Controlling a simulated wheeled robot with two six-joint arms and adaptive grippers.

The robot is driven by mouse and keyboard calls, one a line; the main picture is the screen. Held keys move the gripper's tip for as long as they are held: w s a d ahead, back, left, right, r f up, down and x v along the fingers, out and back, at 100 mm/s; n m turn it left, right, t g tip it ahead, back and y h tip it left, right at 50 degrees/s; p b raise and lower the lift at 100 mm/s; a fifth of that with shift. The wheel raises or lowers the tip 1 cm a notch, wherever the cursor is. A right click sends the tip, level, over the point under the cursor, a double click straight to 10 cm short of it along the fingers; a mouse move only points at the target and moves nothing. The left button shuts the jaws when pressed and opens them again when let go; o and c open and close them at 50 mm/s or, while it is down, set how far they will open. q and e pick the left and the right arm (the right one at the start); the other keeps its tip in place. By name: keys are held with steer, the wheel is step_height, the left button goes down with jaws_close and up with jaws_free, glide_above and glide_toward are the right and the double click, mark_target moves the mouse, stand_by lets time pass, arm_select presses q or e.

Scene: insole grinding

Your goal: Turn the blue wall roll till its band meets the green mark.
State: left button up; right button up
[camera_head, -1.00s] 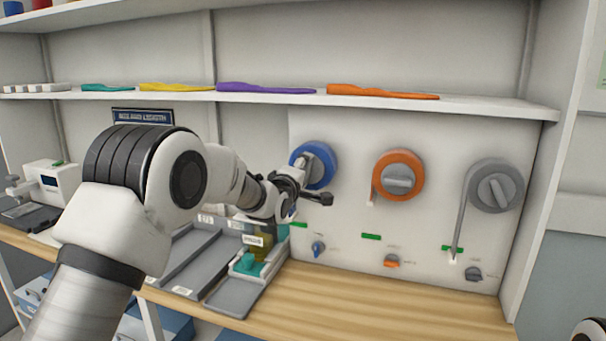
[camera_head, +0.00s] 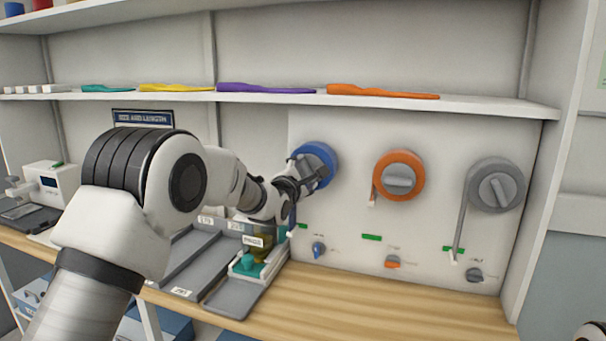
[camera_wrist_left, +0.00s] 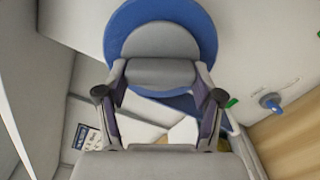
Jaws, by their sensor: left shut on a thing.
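The blue wall roll (camera_head: 327,153) is on the white panel, with a grey grip bar across its middle. It fills the top of the left wrist view (camera_wrist_left: 203,25). My left gripper (camera_head: 312,174) is shut on the grey grip bar (camera_wrist_left: 160,72), one finger at each end. A blue band (camera_head: 292,217) hangs at the roll's lower left, its white end (camera_head: 290,234) low beside the green mark (camera_head: 303,226). The gap between them is hard to judge. My wrist hides part of the roll and the upper band.
An orange roll (camera_head: 416,172) and a grey roll (camera_head: 512,188) are to the right, each with a band and green mark. Small knobs, one blue (camera_head: 318,249), are below. A shelf (camera_head: 480,104) with coloured insoles overhangs. Grey trays (camera_head: 235,297) lie on the wooden bench (camera_head: 350,300).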

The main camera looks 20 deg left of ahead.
arm_select(q)
steer(key=shift+r, duration=0.55)
steer(key=o, duration=1.1)
steer(key=shift+w, duration=0.15)
steer(key=shift+o, duration=0.2)
steer(key=shift+w+f, duration=0.2)
steer(key=shift+f, duration=0.15)
steer(key=s, duration=1.2)
steer(key=shift+a, duration=0.15)
